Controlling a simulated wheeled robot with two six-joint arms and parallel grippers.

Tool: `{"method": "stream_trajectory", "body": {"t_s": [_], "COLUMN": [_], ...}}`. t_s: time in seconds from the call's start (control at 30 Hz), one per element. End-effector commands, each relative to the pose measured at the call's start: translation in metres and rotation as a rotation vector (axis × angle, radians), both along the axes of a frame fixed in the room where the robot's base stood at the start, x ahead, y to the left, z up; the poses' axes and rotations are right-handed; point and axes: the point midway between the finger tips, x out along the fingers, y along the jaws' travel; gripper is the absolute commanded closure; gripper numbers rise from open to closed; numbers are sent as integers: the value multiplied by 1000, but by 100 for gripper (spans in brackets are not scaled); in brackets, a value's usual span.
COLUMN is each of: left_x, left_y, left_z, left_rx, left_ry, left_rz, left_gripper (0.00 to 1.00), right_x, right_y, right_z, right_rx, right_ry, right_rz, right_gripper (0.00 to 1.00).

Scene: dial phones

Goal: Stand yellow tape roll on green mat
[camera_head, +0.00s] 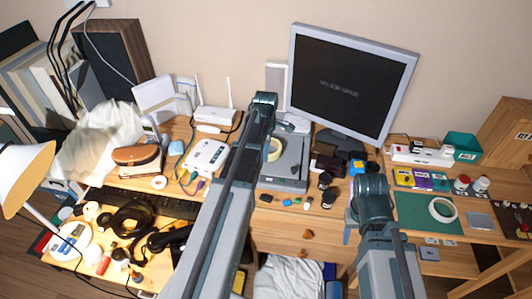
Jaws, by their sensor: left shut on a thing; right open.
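The yellow tape roll (275,149) shows as a pale yellow ring just right of my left arm, over the grey flat device; the arm hides its left side. My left gripper (268,147) is mostly hidden behind its own arm and is shut on the roll there. Whether the roll touches the device cannot be told. The green mat (411,206) lies flat at the right of the desk, with a white ring-shaped roll (443,210) lying on its right part. My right gripper (347,236) is open, left of the mat near the desk's front edge, mostly hidden by its arm.
A monitor (350,85) stands at the back. Dark jars (327,190) and small coloured blocks lie between the device (287,165) and the mat. Coloured packets (422,180), a power strip (420,153) and a teal bin (461,146) stand behind the mat. The mat's left part is bare.

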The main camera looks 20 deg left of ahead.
Motion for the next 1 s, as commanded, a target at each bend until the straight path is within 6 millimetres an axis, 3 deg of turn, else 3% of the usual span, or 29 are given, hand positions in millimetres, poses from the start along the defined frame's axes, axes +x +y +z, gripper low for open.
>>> {"method": "stream_trajectory", "body": {"t_s": [0.5,1.0], "left_x": [0,0], "left_y": [0,0], "left_z": [32,32], "left_rx": [0,0], "left_ry": [0,0], "left_rz": [0,0], "left_gripper": [100,100], "right_x": [0,0], "right_y": [0,0], "right_z": [32,32], "right_rx": [0,0], "right_ry": [0,0], "right_rz": [0,0], "right_gripper": [50,50]}}
